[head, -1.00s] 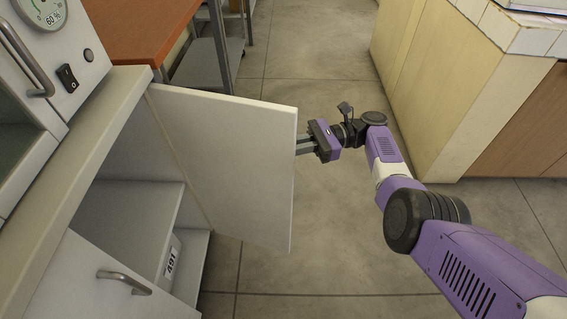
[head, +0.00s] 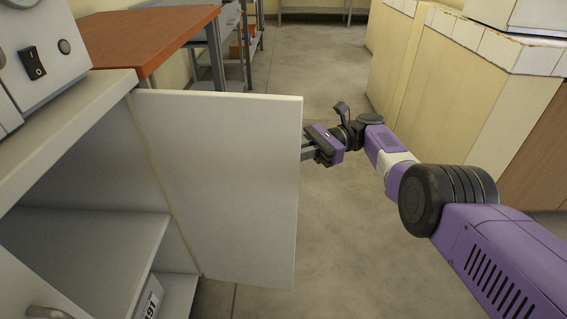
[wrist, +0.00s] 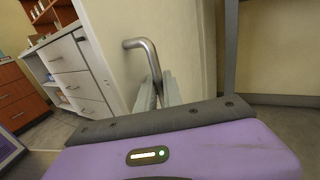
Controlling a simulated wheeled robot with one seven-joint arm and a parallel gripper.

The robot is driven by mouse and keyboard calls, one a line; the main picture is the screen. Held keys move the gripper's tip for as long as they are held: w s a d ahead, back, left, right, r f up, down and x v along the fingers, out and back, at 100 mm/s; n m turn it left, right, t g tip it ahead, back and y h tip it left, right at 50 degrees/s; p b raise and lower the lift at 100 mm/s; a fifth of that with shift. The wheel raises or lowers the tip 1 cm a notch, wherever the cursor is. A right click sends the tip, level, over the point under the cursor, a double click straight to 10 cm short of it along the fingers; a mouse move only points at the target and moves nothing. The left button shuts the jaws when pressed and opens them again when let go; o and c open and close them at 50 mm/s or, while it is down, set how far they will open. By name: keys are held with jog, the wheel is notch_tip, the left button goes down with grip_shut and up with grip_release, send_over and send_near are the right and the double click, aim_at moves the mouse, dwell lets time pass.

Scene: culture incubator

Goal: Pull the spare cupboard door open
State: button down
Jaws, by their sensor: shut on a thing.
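The cupboard door (head: 222,185) is a pale panel that stands swung out from the cupboard, wide open, in the head view. Its metal bar handle (wrist: 146,60) shows in the wrist view on the door's outer face. My gripper (head: 306,148) is at the door's free edge, on the far side, and its fingertips are partly hidden behind the door in the head view. In the wrist view my gripper (wrist: 158,88) is shut on the lower part of the handle. The open cupboard shows an inner shelf (head: 90,245).
A second front with a bar handle (head: 48,313) is at the lower left. An orange-topped table (head: 150,35) stands behind the door. A cream cabinet with a tiled top (head: 470,90) stands at the right. The floor (head: 325,60) between is clear.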

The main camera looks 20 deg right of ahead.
jog(key=shift+d, duration=0.25)
jog(key=c, duration=1.5)
grip_release()
notch_tip(320, 180, up, 20)
jog(key=p, duration=1.9)
